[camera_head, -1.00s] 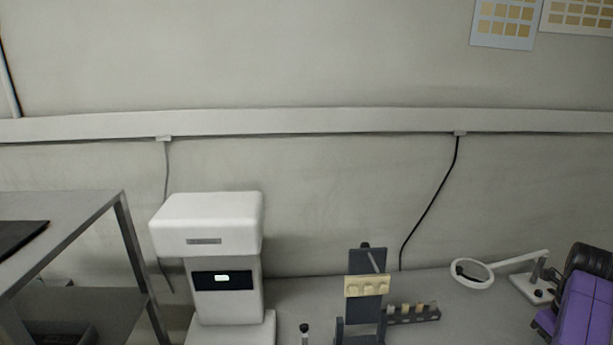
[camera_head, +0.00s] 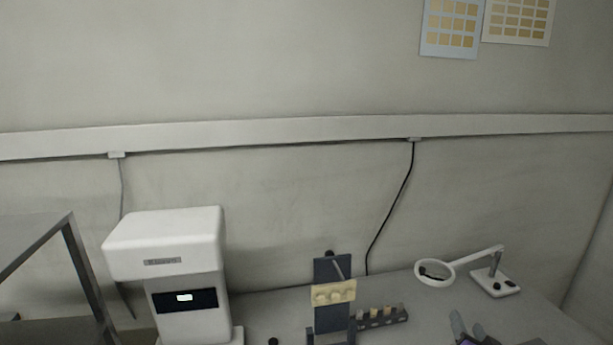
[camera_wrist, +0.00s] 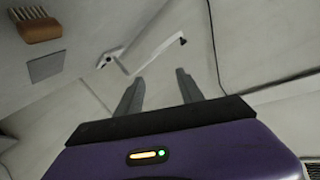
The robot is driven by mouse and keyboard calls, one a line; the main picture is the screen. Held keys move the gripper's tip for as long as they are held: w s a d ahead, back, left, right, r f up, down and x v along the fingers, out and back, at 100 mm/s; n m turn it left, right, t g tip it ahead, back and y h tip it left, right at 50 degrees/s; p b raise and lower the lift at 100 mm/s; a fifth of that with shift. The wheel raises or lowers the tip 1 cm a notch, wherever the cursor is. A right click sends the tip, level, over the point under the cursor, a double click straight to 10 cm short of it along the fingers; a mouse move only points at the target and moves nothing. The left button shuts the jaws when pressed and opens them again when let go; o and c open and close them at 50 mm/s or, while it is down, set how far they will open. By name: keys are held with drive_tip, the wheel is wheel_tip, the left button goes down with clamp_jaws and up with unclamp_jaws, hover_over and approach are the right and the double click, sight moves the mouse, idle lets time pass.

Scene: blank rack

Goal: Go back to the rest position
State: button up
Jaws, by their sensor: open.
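My gripper (camera_wrist: 158,90) shows in the wrist view with its two grey fingers apart and nothing between them. In the head view my gripper (camera_head: 465,328) shows only in part at the bottom edge, right of the small rack and in front of the magnifier lamp. It is apart from the things on the bench. The rest of my arm is out of the head view.
A white machine (camera_head: 170,245) stands on the left of the bench (camera_head: 400,325), beside a grey shelf frame (camera_head: 40,245). A dark stand (camera_head: 333,268) holds a cream block (camera_head: 333,293). A small rack (camera_head: 382,316) is beside it. A magnifier lamp (camera_head: 490,280) stands at right.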

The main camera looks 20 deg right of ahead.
drive_tip(key=s+a+r+n+t+y, duration=0.1)
drive_tip(key=s+a+n+t+y, duration=0.2)
drive_tip(key=s+a, duration=0.55)
drive_tip(key=s+a+r+n+y, duration=0.2)
drive_tip(key=s+a+n, duration=0.3)
drive_tip(key=a, duration=0.7)
drive_tip(key=s+a+r+n+t+y, duration=0.1)
drive_tip(key=s+a+n+t+y, duration=0.2)
drive_tip(key=s+a, duration=0.55)
drive_tip(key=s+a+f+n+g+y, duration=0.1)
drive_tip(key=s+a+f+g, duration=0.1)
drive_tip(key=s+a, duration=0.3)
drive_tip(key=shift+s+a+f+n+g+y, duration=0.15)
drive_tip(key=shift+s+a+n+g+y, duration=0.2)
drive_tip(key=shift+s+g, duration=0.3)
